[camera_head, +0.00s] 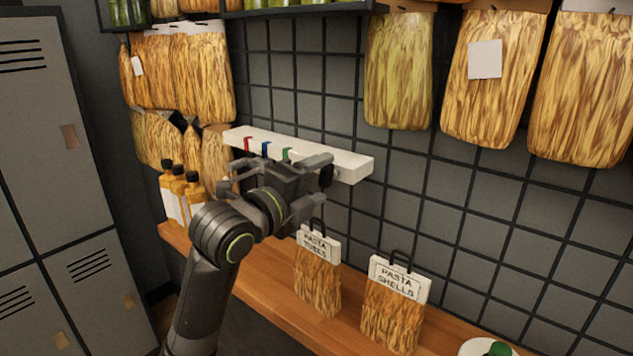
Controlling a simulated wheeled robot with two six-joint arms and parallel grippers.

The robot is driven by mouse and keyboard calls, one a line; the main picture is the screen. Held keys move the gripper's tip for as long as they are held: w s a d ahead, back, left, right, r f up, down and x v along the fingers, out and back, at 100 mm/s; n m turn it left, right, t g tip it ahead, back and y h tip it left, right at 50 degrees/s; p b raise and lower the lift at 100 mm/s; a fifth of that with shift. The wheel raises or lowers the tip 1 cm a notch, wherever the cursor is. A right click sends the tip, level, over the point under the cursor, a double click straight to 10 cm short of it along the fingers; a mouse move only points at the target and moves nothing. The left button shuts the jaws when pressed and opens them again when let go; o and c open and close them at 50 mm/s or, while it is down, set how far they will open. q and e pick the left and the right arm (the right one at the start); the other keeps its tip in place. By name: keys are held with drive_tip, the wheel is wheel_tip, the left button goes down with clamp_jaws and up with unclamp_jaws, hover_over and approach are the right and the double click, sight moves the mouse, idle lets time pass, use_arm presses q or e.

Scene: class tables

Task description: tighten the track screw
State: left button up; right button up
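A white track (347,164) is fixed along the tiled wall, with small red (248,143), blue (266,148) and green (287,153) pieces on its front. My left gripper (284,170) is close in front of the middle of the track, seen from behind, and covers part of its front face. My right gripper is not in view.
Below the track is a wooden counter (262,298) with a pasta tubes bag (318,283), a pasta shells bag (390,318) and a white plate (470,347). Orange bottles (194,191) stand at its left end. Bags of pasta (492,95) hang above. Grey lockers (45,150) stand left.

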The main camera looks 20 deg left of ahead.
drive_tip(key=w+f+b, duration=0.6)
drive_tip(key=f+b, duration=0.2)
drive_tip(key=b, duration=0.6)
use_arm(q)
drive_tip(key=b+v, duration=0.3)
drive_tip(key=v, duration=1.4)
drive_tip(key=shift+s+b, duration=0.2)
drive_tip(key=shift+b, duration=0.15)
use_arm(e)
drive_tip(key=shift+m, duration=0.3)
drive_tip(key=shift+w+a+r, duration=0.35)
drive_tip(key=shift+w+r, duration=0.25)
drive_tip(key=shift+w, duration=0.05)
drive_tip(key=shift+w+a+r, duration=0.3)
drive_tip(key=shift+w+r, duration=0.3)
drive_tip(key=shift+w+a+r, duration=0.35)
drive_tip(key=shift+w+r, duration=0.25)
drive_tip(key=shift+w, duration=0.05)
use_arm(q)
drive_tip(key=shift+a, duration=0.1)
